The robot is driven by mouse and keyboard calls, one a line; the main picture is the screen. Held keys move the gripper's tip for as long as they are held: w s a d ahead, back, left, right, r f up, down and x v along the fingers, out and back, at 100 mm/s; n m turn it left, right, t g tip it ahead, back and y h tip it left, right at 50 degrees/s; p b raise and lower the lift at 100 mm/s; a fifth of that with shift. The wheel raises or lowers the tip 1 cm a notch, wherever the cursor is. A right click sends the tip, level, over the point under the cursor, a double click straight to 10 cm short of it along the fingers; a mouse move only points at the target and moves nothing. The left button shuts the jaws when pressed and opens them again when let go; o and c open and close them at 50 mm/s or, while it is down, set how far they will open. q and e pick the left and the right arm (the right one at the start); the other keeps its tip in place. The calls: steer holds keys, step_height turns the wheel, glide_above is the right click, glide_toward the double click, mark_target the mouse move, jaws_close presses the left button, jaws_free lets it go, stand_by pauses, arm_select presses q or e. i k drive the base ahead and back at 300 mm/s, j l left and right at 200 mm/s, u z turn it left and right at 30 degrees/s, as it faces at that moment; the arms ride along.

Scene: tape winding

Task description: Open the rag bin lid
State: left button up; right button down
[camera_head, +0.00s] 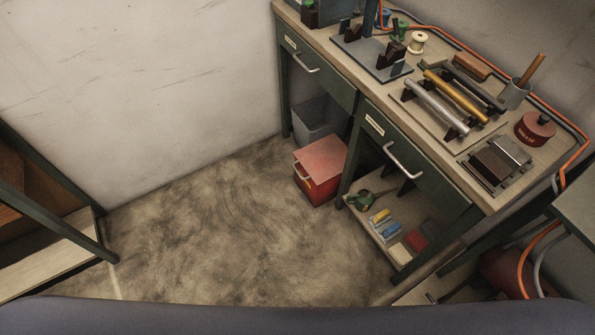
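A small red bin (319,188) stands on the floor by the workbench, at the picture's centre right. Its paler red lid (321,155) lies flat over the top and looks closed. I take it for the rag bin, though I can read no label on it. A grey open-topped bin (313,120) stands just behind it, partly under the bench. Neither of my grippers is in view.
The workbench (345,45) with drawers runs along the right, crowded with rods, spools and blocks. Its lower shelf (400,252) holds small coloured items. A dark-framed shelf unit (60,240) stands at left. The concrete floor (220,235) between is clear.

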mark_target(324, 159)
steer(key=z, duration=0.45)
steer(key=i+j+z, duration=0.2)
steer(key=j+z, duration=0.25)
steer(key=i+j+z, duration=0.1)
steer(key=j+z, duration=0.85)
steer(key=j, duration=0.1)
